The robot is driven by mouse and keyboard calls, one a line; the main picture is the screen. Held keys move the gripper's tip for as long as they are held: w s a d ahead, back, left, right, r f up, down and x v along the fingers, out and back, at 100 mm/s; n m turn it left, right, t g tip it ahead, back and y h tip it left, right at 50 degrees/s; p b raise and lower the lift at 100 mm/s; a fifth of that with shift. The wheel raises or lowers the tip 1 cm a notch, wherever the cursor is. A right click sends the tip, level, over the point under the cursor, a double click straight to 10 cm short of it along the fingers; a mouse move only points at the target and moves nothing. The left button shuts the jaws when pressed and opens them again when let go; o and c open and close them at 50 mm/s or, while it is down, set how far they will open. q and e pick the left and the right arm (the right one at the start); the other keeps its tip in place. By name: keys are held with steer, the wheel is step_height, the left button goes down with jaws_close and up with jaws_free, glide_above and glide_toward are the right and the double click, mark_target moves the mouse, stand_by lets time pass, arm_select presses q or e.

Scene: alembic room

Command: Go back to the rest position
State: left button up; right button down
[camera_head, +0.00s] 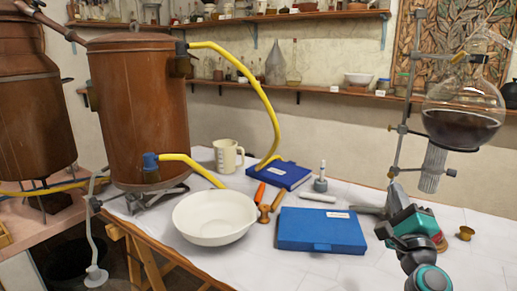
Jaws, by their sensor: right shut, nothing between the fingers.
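My right gripper (396,196) is over the right part of the white-topped table, at the end of my teal and dark grey arm that comes in from the bottom right. It is shut and appears empty. Its tips show small, close in the picture to the lower end of the metal stand (404,100); I cannot tell whether they touch. My left gripper is not in view.
A round flask (461,122) of dark liquid hangs beside the stand. A blue case (321,230), white bowl (214,218), mug (228,155) and blue book (279,175) lie left of my arm. A copper vessel (138,110) with yellow hoses stands at the left.

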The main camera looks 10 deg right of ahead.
steer(key=s+a+f+n+g+y, duration=0.45)
steer(key=a+f+n+y, duration=0.2)
steer(key=a+n, duration=0.3)
steer(key=s+a+f+n+g+y, duration=0.45)
steer(key=a+f+n, duration=0.25)
steer(key=a+n, duration=0.3)
steer(key=s+d+f+n+g+h, duration=0.25)
steer(key=s+f+n+g, duration=0.2)
steer(key=s, duration=0.65)
steer(key=s+d+f+n+g+h, duration=0.1)
steer(key=s+f+n+g+h, duration=0.35)
steer(key=s, duration=0.65)
steer(key=w+a+f+t+y+p, duration=0.2)
steer(key=w+f+t+y, duration=0.1)
steer(key=w+f+t, duration=0.4)
steer(key=shift+w+a+f+m, duration=0.35)
steer(key=shift+w+a+f, duration=0.05)
steer(key=shift+f, duration=0.1)
steer(key=shift+d, duration=0.1)
